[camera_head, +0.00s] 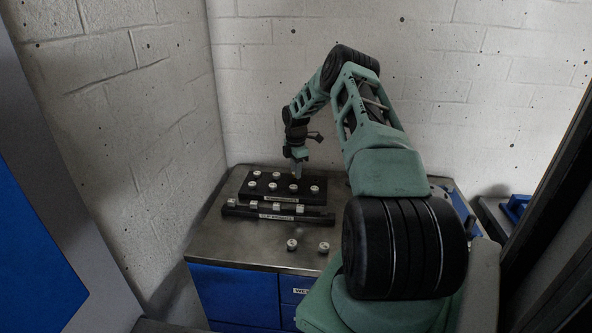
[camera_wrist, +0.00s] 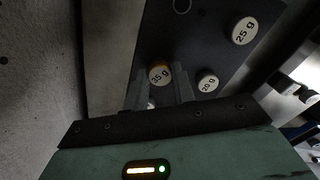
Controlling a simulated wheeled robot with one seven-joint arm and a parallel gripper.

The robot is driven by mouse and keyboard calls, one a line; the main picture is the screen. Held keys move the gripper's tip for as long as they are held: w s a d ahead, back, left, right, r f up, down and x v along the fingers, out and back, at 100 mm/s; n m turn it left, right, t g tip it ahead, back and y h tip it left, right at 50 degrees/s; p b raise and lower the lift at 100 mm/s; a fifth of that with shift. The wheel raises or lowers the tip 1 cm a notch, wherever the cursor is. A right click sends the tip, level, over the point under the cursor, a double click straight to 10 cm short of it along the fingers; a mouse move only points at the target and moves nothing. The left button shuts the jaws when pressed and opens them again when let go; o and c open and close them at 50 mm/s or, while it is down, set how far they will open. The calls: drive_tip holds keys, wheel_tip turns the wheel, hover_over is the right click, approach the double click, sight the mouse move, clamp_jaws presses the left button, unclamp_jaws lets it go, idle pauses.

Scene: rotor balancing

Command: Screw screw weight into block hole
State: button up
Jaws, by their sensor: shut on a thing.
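The dark block (camera_head: 246,192) stands at the back of the metal bench, with several pale, round screw weights on its top. It also fills the upper part of the wrist view (camera_wrist: 205,50). My gripper (camera_head: 297,174) points down over the block's back right part. In the wrist view my gripper (camera_wrist: 160,84) is shut on the weight marked 35 g (camera_wrist: 159,75), which sits between the fingertips. I cannot tell whether that weight is seated in the block or raised. The weights marked 25 g (camera_wrist: 243,31) and 20 g (camera_wrist: 207,81) are to its right. A dark ring, perhaps an empty hole (camera_wrist: 182,5), shows at the top edge.
A dark rail (camera_head: 240,212) with a label and several pale clips lies in front of the block. Two loose pale pieces (camera_head: 292,244) (camera_head: 324,247) lie near the bench's front edge. White brick walls close the back and left. Bare bench metal (camera_head: 225,243) is free at front left.

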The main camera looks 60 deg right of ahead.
drive_tip(key=n, duration=0.4)
drive_tip(key=shift+n, duration=0.3)
drive_tip(key=n, duration=0.5)
drive_tip(key=shift+n, duration=0.4)
drive_tip(key=n, duration=0.4)
drive_tip(key=shift+p, duration=0.4)
drive_tip(key=n, duration=0.4)
drive_tip(key=shift+p, duration=0.45)
